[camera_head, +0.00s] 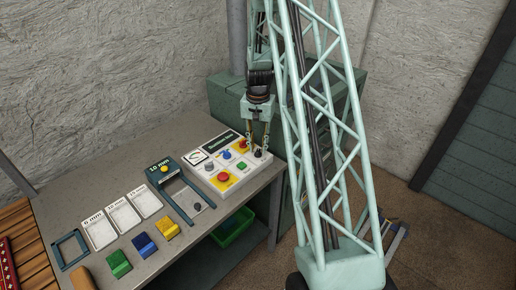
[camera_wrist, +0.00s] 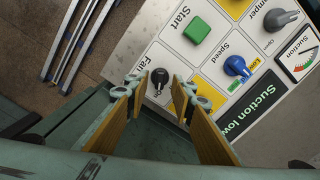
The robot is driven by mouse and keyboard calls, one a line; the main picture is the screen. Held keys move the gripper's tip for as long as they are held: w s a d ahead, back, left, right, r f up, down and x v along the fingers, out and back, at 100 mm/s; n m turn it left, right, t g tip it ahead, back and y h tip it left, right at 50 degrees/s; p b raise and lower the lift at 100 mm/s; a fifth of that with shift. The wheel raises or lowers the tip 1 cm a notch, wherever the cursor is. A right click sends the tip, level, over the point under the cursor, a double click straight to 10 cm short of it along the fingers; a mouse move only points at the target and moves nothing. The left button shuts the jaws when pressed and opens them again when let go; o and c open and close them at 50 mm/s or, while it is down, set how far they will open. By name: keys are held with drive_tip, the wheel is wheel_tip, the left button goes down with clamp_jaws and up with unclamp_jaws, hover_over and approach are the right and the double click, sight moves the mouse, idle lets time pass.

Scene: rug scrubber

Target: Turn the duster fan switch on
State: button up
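The control panel (camera_head: 232,186) is a white box with coloured controls on the table's right end. Its black fan knob (camera_wrist: 160,78), with a partly covered "Fan" label, sits at the panel's corner; it also shows in the head view (camera_head: 258,154). My gripper (camera_wrist: 165,88) is open, with its two yellow-lined fingers on either side of the knob in the wrist view. In the head view my gripper (camera_head: 258,145) points down over that corner. I cannot tell whether the fingers touch the knob or how far above it they are.
Near the knob are a green Start button (camera_wrist: 197,29), a blue Speed knob (camera_wrist: 237,66) and a grey knob (camera_wrist: 281,20). A red button (camera_head: 223,177) is at the panel's front. A framed tray (camera_head: 178,188) and coloured blocks (camera_head: 143,244) lie left on the table.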

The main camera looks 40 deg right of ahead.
sight(258, 151)
wheel_tip(258, 151, up, 11)
idle(0.7)
idle(0.4)
drive_tip(key=s+a+r+n+t+b, duration=0.1)
drive_tip(key=s+a+r+n, duration=0.1)
drive_tip(key=s+a+r, duration=0.4)
drive_tip(key=s+a+r+n+b, duration=0.1)
drive_tip(key=a+r+b, duration=0.1)
drive_tip(key=a+r, duration=0.6)
drive_tip(key=s+a+r+n+t+b, duration=0.1)
drive_tip(key=s+a+r+n, duration=0.1)
drive_tip(key=s+a+r, duration=0.5)
drive_tip(key=s+a+n+t+b, duration=0.1)
drive_tip(key=s+a+n+b, duration=0.1)
drive_tip(key=s+a, duration=0.6)
drive_tip(key=s+a+r+n+t+b, duration=0.1)
drive_tip(key=s+a+n, duration=0.3)
drive_tip(key=s+a, duration=0.5)
drive_tip(key=shift+s+a+r+b, duration=0.3)
drive_tip(key=shift+s+b, duration=0.5)
drive_tip(key=shift+s, duration=2)
